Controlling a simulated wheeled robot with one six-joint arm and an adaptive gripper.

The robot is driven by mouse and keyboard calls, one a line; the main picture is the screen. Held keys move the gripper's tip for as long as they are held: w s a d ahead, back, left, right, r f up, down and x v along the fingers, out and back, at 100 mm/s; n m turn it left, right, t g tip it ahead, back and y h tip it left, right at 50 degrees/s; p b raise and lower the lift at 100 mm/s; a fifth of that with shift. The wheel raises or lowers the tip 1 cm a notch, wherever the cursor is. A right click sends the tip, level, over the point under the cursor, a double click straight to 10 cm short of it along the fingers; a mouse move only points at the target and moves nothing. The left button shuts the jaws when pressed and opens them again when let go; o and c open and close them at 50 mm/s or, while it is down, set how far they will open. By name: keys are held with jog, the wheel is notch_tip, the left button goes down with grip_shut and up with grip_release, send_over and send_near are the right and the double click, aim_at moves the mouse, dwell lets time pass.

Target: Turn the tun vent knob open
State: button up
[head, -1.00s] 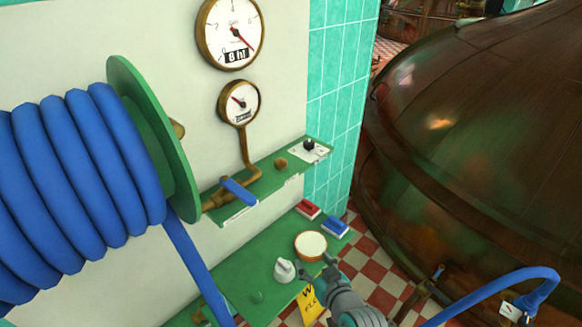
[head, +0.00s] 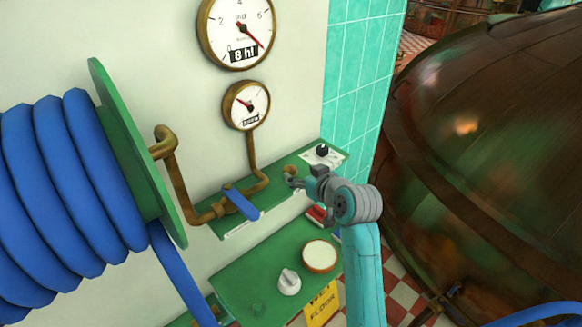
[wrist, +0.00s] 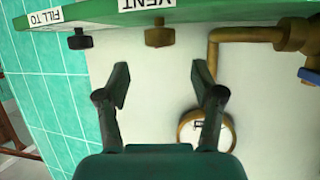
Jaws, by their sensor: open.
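The vent knob (wrist: 159,33) is a small brass-brown knob at the green panel's edge, beside a "VENT" label (wrist: 148,3) in the wrist view. In the head view the brass knob (head: 289,170) is on the upper green panel, partly hidden by my gripper. My gripper (wrist: 160,79) is open and empty. In the wrist view the knob lies beyond the fingertips, roughly in line with the gap between them, and no contact shows. In the head view my gripper (head: 290,181) is right by the knob.
A black knob (head: 322,150) marked "FILL TO" sits right of the vent knob. A blue lever (head: 240,203) on a brass pipe is to the left. Two gauges (head: 238,32) hang above. Below are a white knob (head: 289,282) and round disc (head: 319,256). A copper vessel (head: 500,150) stands right.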

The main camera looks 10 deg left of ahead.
aim_at(290, 168)
jog(key=x, duration=0.8)
jog(key=c, duration=1.2)
